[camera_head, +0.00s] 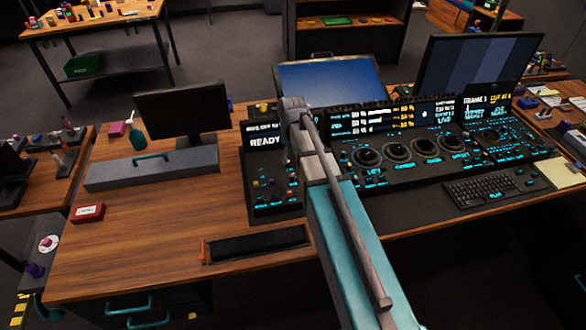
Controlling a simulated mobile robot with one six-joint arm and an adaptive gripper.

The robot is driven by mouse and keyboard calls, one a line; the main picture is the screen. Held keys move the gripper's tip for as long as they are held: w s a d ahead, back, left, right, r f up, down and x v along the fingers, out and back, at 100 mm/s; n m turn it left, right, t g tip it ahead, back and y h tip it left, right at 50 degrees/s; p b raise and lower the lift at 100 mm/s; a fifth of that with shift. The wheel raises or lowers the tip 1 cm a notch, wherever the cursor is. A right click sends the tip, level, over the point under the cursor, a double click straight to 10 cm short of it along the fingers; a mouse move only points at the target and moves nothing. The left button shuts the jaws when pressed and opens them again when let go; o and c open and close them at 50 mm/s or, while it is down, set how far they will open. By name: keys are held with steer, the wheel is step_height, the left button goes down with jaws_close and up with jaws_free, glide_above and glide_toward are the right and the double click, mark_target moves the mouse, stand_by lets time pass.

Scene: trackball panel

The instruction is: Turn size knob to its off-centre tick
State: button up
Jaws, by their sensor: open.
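The trackball panel (350,183) is a black console with glowing cyan labels, on the wooden desk. A row of several round dark controls with pale rings (398,150) runs across its middle. Small knobs and coloured buttons (265,183) sit on its left section. The labels are too small to read surely, so I cannot tell which control is the size knob or where its pointer and ticks are. My arm reaches over the panel from the bottom, and its far joint is above the left section. My gripper's fingers do not show; the arm covers part of the panel there.
A black keyboard (482,190) lies at the panel's right front. Lit displays (385,117) and two larger monitors (477,68) stand behind. A smaller monitor (183,112), a red box (87,213) and a black tray (257,244) are on the left. Bare desk lies between them.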

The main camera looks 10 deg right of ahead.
mark_target(292, 175)
steer(key=shift+r+n+p, duration=0.9)
steer(key=shift+r+n, duration=0.25)
steer(key=shift+n, duration=0.5)
steer(key=shift+r+n+p, duration=0.9)
steer(key=shift+r+n, duration=0.2)
steer(key=shift+n, duration=0.55)
steer(key=shift+f, duration=0.25)
step_height(292, 175, down, 13)
steer(key=b, duration=1.4)
steer(key=shift+f, duration=0.2)
jaws_close()
